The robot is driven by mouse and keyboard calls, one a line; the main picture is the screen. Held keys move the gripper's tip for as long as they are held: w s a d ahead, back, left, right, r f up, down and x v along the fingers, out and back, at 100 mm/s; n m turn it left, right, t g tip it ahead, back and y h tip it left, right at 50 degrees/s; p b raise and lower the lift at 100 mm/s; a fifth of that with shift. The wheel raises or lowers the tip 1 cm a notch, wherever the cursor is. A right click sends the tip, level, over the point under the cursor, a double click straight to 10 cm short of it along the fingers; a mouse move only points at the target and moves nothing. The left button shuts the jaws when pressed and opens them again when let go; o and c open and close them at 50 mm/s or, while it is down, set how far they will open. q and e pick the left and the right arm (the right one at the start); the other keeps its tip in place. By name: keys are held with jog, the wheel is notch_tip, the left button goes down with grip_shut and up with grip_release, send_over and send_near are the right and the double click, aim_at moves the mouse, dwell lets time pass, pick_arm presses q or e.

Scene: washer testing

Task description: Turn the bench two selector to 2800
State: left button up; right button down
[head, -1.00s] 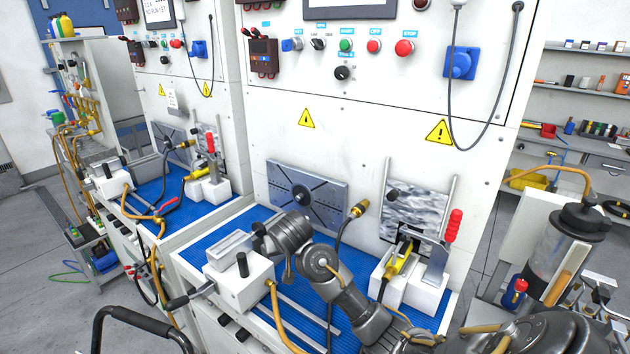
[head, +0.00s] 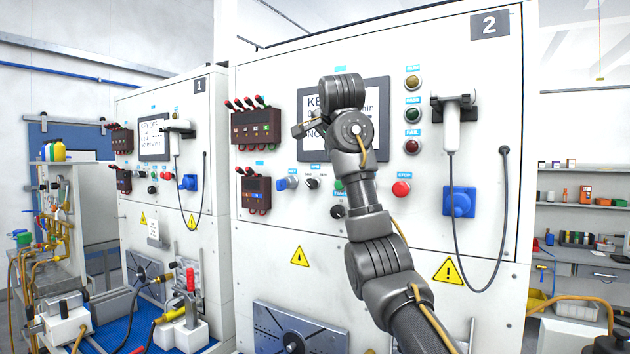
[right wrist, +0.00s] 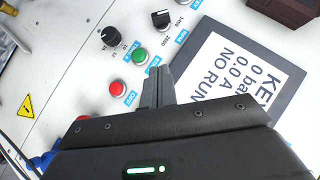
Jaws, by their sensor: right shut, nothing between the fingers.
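The bench two selector (head: 312,183) is a small black knob on the white panel under the screen. In the right wrist view the selector (right wrist: 161,18) is at the top, with printed speed labels beside it; I cannot tell surely where its pointer stands. My right gripper (head: 298,130) is raised in front of the panel, over the screen's left part, above and apart from the selector. In the right wrist view its fingertips (right wrist: 158,88) are shut and empty, near the screen's edge. My left gripper is not in view.
The screen (right wrist: 230,75) is close beside the fingers. A red-levered box (head: 255,126) is left of the screen; a handset (head: 451,125) with a hanging cable is right.

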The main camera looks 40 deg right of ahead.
aim_at(316, 185)
jog(key=p+x, duration=0.5)
jog(key=x, duration=0.5)
jog(key=shift+w+r+p, duration=0.1)
jog(key=shift+p, duration=0.3)
jog(key=shift+w+a+f+p, duration=0.25)
jog(key=shift+w+f+p, duration=0.5)
jog(key=shift+f, duration=0.2)
jog(key=shift+w+a+f+p, duration=0.2)
jog(key=shift+w+f+p, duration=0.1)
jog(key=shift+w+f, duration=0.3)
jog(key=shift+f, duration=0.1)
